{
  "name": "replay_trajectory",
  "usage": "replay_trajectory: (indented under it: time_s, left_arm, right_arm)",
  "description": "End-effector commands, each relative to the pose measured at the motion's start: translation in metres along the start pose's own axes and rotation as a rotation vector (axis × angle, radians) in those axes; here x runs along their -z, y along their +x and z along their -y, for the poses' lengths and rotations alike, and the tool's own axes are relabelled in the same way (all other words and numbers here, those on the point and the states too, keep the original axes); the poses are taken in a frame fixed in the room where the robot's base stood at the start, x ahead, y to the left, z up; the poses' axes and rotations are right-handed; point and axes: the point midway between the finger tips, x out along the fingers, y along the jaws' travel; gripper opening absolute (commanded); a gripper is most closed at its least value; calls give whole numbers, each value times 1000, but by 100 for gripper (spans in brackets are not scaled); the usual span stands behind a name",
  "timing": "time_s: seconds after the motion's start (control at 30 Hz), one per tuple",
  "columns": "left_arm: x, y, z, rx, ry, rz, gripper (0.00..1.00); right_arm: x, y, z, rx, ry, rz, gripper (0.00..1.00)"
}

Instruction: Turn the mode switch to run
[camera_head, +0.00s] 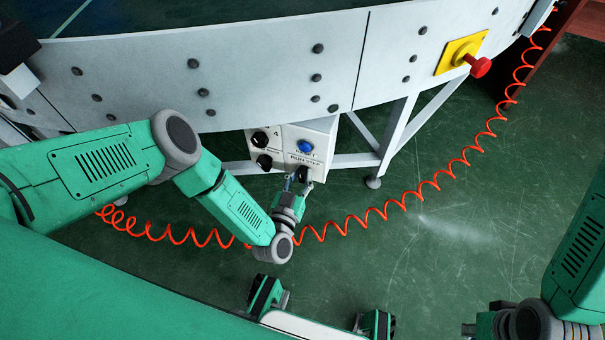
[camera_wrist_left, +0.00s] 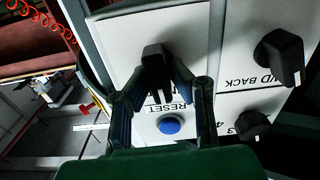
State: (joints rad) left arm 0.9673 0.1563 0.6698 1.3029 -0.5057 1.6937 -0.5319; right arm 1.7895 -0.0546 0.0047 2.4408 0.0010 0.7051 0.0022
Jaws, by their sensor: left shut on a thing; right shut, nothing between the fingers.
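The mode switch, a black knob (camera_head: 303,172), sits low on the white control box (camera_head: 324,133) under a label that seems to read RUN STEP. In the left wrist view the knob (camera_wrist_left: 155,58) stands between the fingertips. My left gripper (camera_head: 300,184) is shut on it; the left wrist view also shows the gripper (camera_wrist_left: 160,82). The fingers hide part of the knob and its label, so I cannot tell which position it points to. My right gripper (camera_head: 469,329) is at the bottom right, far from the box, shut and empty.
A blue RESET button (camera_head: 305,146) is just above the switch. A black dial (camera_head: 259,139) and a FWD/BACK knob (camera_head: 264,161) are to its left. A red stop button (camera_head: 480,67) sits on yellow at the right. An orange coiled cable (camera_head: 384,213) hangs below the conveyor.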

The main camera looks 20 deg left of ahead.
Motion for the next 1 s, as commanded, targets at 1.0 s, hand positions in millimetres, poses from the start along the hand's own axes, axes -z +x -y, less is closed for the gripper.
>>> replay_trajectory:
  time_s: [1.0]
  left_arm:
    - [-6,-4,3,3,-478,16,0]
  right_arm:
    - [-1,8,0,0,0,0,0]
